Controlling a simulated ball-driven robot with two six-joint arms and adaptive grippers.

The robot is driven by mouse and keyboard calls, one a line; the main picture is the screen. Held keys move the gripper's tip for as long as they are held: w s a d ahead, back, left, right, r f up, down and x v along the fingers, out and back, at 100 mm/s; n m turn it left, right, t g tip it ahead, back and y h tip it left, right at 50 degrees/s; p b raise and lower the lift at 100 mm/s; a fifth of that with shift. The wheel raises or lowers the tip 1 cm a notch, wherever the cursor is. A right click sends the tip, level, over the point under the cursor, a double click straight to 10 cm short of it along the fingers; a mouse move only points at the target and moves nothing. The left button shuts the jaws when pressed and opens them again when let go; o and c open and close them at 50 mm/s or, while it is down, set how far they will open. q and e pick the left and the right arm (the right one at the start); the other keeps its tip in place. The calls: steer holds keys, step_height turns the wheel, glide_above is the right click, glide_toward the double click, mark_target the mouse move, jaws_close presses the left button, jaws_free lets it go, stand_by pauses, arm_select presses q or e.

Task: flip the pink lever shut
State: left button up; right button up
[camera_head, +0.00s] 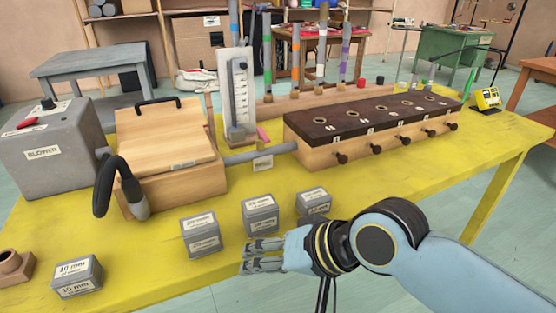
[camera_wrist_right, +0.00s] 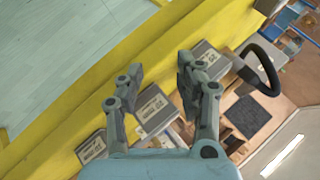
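The pink lever (camera_head: 263,134) is a small pink bar on the wooden-ended pipe run, just right of the white gauge board's foot and above the grey pipe (camera_head: 262,152). It looks tilted; its exact angle is too small to tell. My right gripper (camera_head: 262,256) hangs over the table's front edge, near the grey blocks and well in front of the lever, apart from it. In the right wrist view (camera_wrist_right: 159,72) its two fingers stand apart with nothing held between them. The lever is not recognisable in that view. My left gripper is not in view.
Several grey labelled blocks (camera_head: 200,235) line the yellow table's (camera_head: 365,185) front. A grey blower box (camera_head: 50,150) with a black hose (camera_head: 104,188) and a wooden bellows box (camera_head: 165,140) stand left. The dark-topped wooden chest (camera_head: 370,130) with knobs stands right. Upright coloured tubes (camera_head: 295,60) rise behind.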

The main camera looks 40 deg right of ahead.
mark_target(265, 136)
steer(key=w+d+r+m+t+h, duration=0.1)
steer(key=w+r+m+t, duration=0.1)
steer(key=m, duration=0.5)
steer(key=w+d+r+m+t+h, duration=0.1)
steer(key=w+d+r+m+t, duration=0.1)
steer(key=m, duration=0.5)
steer(key=w+d+r+m+t+h, duration=0.1)
steer(key=w+d+r+m+t, duration=0.1)
steer(key=w+r+m+t, duration=0.2)
steer(key=shift+w+d+r+m+t, duration=0.15)
steer(key=shift+w+m+t, duration=0.15)
steer(key=shift+w+m, duration=0.6)
steer(key=shift+w+d+r+m+t, duration=0.1)
steer(key=shift+w+m+t, duration=0.2)
steer(key=shift+w+m, duration=0.6)
steer(key=d+f+m+h, duration=0.2)
steer(key=d+m+h, duration=0.5)
steer(key=m, duration=0.4)
steer(key=shift+g, duration=0.3)
steer(key=x, duration=1.1)
steer(key=shift+w+d, duration=0.1)
steer(key=shift+r, duration=0.1)
steer(key=shift+c, duration=0.2)
jaws_close()
